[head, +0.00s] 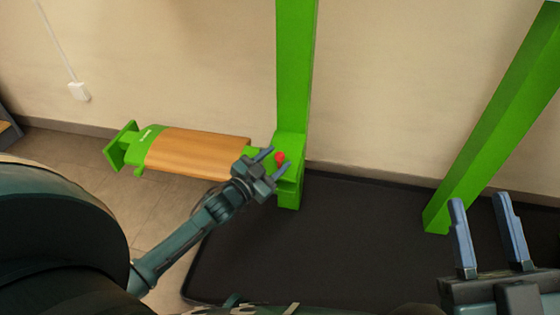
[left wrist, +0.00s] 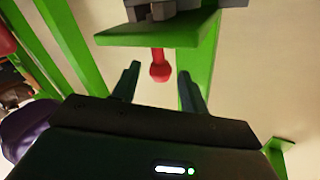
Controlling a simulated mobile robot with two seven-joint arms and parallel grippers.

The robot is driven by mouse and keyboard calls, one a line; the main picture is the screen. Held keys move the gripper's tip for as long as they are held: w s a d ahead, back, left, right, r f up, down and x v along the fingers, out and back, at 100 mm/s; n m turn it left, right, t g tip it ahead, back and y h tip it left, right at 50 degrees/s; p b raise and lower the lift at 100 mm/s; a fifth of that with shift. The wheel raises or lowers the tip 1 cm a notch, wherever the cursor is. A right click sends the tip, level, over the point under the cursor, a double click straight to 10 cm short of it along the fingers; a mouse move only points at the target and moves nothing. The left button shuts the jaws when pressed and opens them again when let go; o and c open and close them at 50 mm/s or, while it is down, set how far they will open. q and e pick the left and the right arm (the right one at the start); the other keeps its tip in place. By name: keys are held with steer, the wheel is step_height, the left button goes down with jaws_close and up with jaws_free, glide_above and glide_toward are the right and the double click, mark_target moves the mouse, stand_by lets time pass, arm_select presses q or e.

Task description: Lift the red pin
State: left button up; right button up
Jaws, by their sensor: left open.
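The red pin (head: 279,157) shows its round knob at the green bracket low on the left green post (head: 296,70). In the left wrist view the pin's knob (left wrist: 160,71) and short red shaft stand out from a green plate (left wrist: 150,33); the rest of the pin is hidden. My left gripper (head: 276,161) is open, its fingers on either side of the knob; it also shows in the left wrist view (left wrist: 158,76), with gaps between knob and fingers. My right gripper (head: 480,201) is open and empty at the lower right, away from the pin.
A second green post (head: 495,120) leans across the right in the picture. A black mat (head: 350,235) covers the floor and is mostly clear. A beige wall (head: 400,90) stands behind.

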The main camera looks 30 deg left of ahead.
arm_select(q)
steer(key=shift+x, duration=1.2)
steer(key=shift+c, duration=0.5)
jaws_close()
